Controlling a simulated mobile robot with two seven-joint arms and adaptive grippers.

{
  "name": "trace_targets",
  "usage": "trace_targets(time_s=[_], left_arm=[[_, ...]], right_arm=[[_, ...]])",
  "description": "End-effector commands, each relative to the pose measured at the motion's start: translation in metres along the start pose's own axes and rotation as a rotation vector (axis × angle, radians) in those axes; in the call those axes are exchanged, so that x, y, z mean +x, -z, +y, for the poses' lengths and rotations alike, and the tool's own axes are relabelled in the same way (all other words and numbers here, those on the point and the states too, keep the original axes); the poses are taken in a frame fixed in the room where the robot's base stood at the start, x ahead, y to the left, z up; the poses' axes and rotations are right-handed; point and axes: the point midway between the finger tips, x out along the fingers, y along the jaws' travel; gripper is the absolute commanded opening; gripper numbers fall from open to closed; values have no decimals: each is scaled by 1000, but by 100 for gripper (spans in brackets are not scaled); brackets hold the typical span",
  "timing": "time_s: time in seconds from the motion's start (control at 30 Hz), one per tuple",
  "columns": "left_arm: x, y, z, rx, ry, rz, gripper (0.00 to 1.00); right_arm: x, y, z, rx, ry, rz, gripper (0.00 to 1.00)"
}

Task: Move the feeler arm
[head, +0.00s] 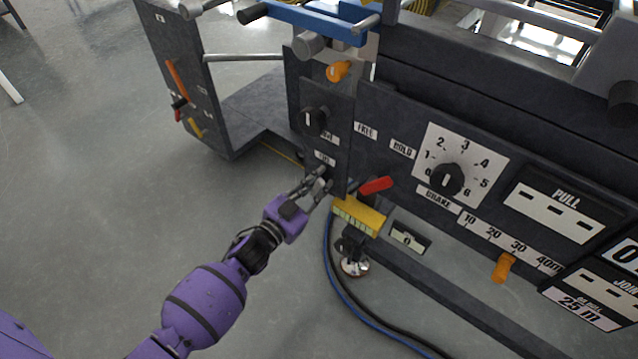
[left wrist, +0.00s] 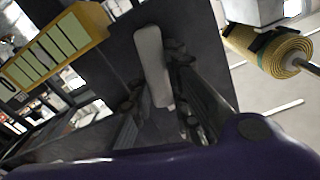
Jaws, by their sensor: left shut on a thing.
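My left gripper (head: 316,184) is at the lower left of the dark machine panel, just left of the red lever (head: 376,186). In the left wrist view a pale grey bar with rounded ends, apparently the feeler arm (left wrist: 150,60), stands between the dark fingers (left wrist: 160,108). The gripper is shut on this bar. The bar lies in front of a dark panel, and its lower end is between the fingers. In the head view the fingers mostly hide it. My right gripper is in neither view.
A yellow scale block (head: 358,216) sits just right of and below the gripper; it also shows in the left wrist view (left wrist: 52,48). A yellow mesh roll (left wrist: 285,50) is at the upper right there. A black knob (head: 314,121) is above. Blue and black cables run below. Floor at left is clear.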

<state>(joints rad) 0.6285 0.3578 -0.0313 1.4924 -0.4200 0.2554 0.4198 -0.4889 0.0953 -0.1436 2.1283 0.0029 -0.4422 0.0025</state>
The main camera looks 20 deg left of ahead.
Motion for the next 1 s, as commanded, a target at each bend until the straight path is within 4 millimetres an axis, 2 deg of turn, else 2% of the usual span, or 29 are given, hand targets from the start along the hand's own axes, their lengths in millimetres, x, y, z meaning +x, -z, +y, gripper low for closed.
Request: trace_targets(time_s=[0.07,0.1,0.23,0.53,0.63,0.77,1.0], left_arm=[[0,-1,0,0,-1,-1,0],[0,-1,0,0,-1,-1,20],[0,-1,0,-1,-1,-1,36],[-1,0,0,-1,0,-1,36],[-8,-1,0,-1,0,-2,36],[-28,-1,0,0,-1,-3,36],[-80,-1,0,-1,-1,-4,36]], right_arm=[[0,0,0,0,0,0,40],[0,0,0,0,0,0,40],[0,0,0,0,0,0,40],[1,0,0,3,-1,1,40],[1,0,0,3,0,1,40],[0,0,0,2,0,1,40],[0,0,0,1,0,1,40]])
